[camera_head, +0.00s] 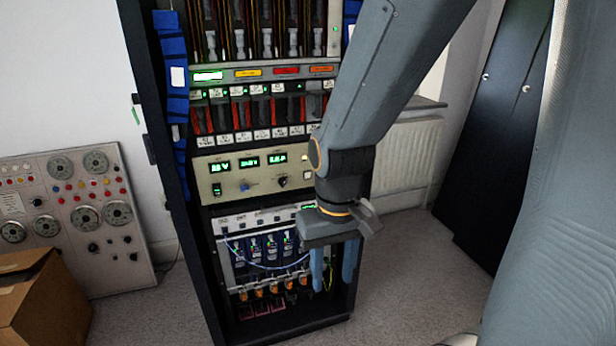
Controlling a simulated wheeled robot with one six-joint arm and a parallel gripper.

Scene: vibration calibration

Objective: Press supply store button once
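A beige power supply panel (254,170) with three green displays sits in the dark equipment rack. It carries a lit green rocker switch (216,189), a blue knob (246,186) and a black knob (282,182). Two small pale buttons show at its right edge, an upper one and a lower one (307,175), close to my arm. Their labels are too small to read, so I cannot tell which is the store button. My gripper (333,284) points down in front of the rack's lower right, below the panel. Its two blue-grey fingers are apart with nothing between them.
Below the panel is a module (262,248) with a blue cable looped across its front. Rows of red and black connectors (258,112) fill the rack above. A grey control panel (75,215) and cardboard box (40,300) stand left. A radiator (407,155) is behind right.

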